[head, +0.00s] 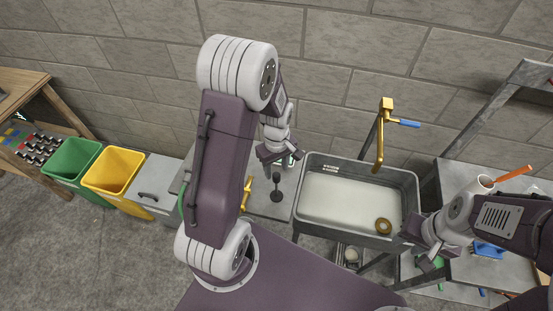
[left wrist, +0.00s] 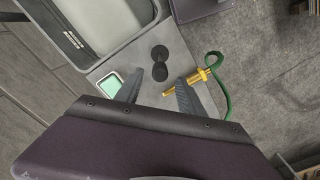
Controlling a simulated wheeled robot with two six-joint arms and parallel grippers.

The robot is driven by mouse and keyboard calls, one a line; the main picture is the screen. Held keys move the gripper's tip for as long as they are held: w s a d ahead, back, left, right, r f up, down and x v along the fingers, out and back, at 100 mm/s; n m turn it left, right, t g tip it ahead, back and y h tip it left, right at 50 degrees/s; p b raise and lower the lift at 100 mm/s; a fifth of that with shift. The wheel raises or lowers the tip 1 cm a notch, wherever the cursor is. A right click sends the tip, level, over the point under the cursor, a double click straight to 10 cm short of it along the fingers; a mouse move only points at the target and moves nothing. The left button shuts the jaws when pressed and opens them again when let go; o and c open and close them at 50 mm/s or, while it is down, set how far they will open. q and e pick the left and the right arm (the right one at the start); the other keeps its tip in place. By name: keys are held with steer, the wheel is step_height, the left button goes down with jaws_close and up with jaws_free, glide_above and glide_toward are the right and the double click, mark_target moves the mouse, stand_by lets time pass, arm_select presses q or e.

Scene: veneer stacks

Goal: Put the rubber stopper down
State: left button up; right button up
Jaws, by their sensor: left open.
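The rubber stopper, a black piece with two round dark ends (head: 277,195), stands on the grey counter left of the sink (head: 303,210). It also shows in the left wrist view (left wrist: 160,72), just beyond my left fingertips. My left gripper (head: 276,156) is open, its fingers apart (left wrist: 159,80), with nothing held between them. It is above the counter, close to the stopper; I cannot tell whether it touches it. My right gripper (head: 415,250) is at the sink's right front corner, its fingers apart and empty.
A yellow valve (left wrist: 200,75) with a green hose (left wrist: 222,90) and a pale green item (left wrist: 107,85) flank the stopper. Green (head: 72,160) and yellow bins (head: 112,172) stand left.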

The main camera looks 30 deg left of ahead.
arm_select(q)
step_height(320, 180, up, 8)
steer(key=s+d+f+m+t, duration=0.15)
steer(key=s+d+m, duration=0.35)
steer(key=s+m, duration=0.5)
step_height(320, 180, down, 10)
steer(key=w+m+b, duration=0.1)
steer(key=b, duration=0.9)
steer(key=shift+w+a, duration=0.15)
steer(key=shift+w, duration=0.15)
steer(key=shift+s, duration=0.1)
steer(key=shift+f, duration=0.1)
